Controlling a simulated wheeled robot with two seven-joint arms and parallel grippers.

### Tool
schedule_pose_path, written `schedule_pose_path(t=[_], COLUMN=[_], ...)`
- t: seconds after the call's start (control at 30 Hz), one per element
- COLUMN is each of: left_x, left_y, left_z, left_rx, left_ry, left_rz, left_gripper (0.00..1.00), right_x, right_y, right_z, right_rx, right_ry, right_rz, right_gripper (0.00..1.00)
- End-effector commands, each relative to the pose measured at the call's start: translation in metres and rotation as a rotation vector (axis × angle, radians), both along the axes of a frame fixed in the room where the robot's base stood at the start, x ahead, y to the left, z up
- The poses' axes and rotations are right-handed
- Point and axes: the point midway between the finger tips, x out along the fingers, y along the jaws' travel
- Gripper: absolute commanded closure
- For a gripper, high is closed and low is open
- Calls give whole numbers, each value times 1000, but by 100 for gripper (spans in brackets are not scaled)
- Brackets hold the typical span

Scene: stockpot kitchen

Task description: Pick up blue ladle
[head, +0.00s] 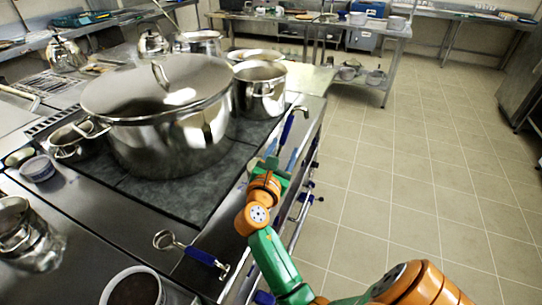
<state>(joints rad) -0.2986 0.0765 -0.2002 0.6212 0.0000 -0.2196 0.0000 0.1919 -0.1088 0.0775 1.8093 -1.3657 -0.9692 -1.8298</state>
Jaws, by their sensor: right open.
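A ladle with a blue handle (201,256) lies on the steel counter at the lower centre-left, its round metal bowl to the left and its hooked end to the right. Another blue-handled utensil (287,129) with a metal hook lies at the right edge of the stove. My right arm, green and orange, comes in from the bottom right. My right gripper (277,161) is open at the stove's right edge, close to the near end of that second blue handle; I cannot tell whether they touch. My left gripper is not in view.
A large lidded stockpot (160,110) stands on the dark stove top, with a smaller pot (262,92) behind it to the right. A small saucepan (70,147) is to its left. A white container (133,288) stands at the bottom. The tiled floor (430,160) at right is clear.

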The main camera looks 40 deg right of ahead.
Motion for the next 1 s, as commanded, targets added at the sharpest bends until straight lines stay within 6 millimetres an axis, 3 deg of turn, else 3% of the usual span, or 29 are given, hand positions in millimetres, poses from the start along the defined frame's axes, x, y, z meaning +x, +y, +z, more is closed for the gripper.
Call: schedule_pose_path(t=[0.17,0.53,0.77,0.97,1.0], left_x=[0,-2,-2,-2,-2], left_y=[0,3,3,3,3], left_z=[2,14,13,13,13], left_rx=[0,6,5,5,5], left_ry=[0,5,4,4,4], left_rz=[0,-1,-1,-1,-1], left_gripper=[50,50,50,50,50], right_x=[6,43,45,45,45], right_y=[-5,-55,-58,-57,-57], right_z=[7,12,11,10,10], right_rx=[-46,-44,-41,-41,-41], right_ry=[31,30,28,29,29], right_rz=[-1,-1,-1,-1,-1], right_gripper=[44,44,44,95,100])
